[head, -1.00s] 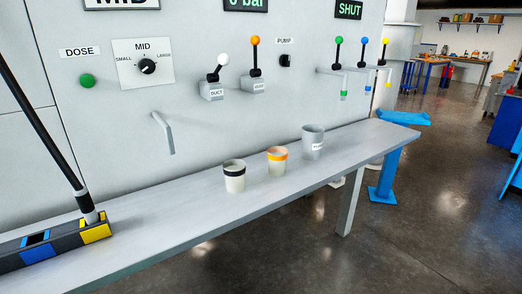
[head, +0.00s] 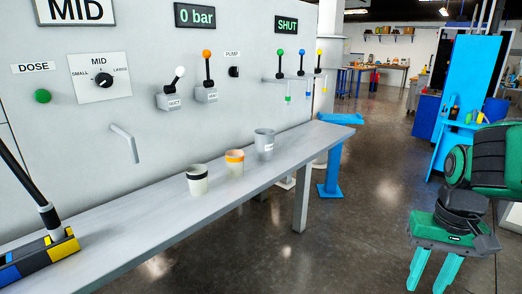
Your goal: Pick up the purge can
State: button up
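A grey can (head: 264,144) with a small white label stands upright on the grey bench, the farthest right of three vessels. I take it for the purge can; its label is too small to read. My gripper (head: 428,285) is at the lower right, over the floor and well away from the bench. Its two green fingers point down and stand apart with nothing seen between them.
An orange-banded cup (head: 235,162) and a black-banded cup (head: 197,181) stand left of the can. The grey bench (head: 140,222) runs along a panel with levers. A black-handled tool (head: 45,215) leans over a striped block. Floor in front is clear.

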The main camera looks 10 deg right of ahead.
aim_at(263, 138)
jog(key=u, duration=0.1)
jog(key=i, duration=1.05)
jog(key=z, duration=0.05)
